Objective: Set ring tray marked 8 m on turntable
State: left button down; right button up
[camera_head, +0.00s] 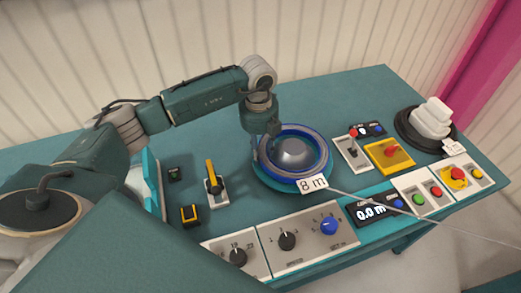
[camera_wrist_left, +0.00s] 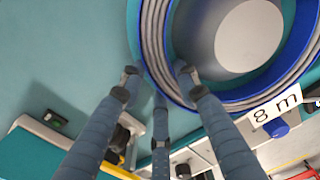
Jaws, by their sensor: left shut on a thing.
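The ring tray (camera_head: 326,150) is a blue ring marked with a white "8 m" label (camera_head: 313,184). In the left wrist view the ring tray (camera_wrist_left: 147,45) holds grey coiled cable. My left gripper (camera_head: 266,157) points down, shut on the ring's left wall. In the left wrist view its fingers (camera_wrist_left: 158,80) straddle that wall. My right gripper is not in view.
Panels with knobs (camera_head: 286,241) and a display (camera_head: 371,212) line the front edge. A yellow-handled lever (camera_head: 213,180) stands left of the turntable. Switch boxes (camera_head: 388,155) and a black disc with a white stepped block (camera_head: 430,118) are at right. The back left tabletop is clear.

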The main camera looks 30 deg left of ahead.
pick_arm(q)
jog(key=shift+w+f, duration=0.1)
jog(key=shift+f, duration=0.25)
jog(key=c, duration=1.2)
grip_release()
jog(key=shift+o, duration=0.2)
jog(key=shift+f, duration=0.1)
jog(key=o, duration=0.6)
jog(key=shift+o, duration=0.2)
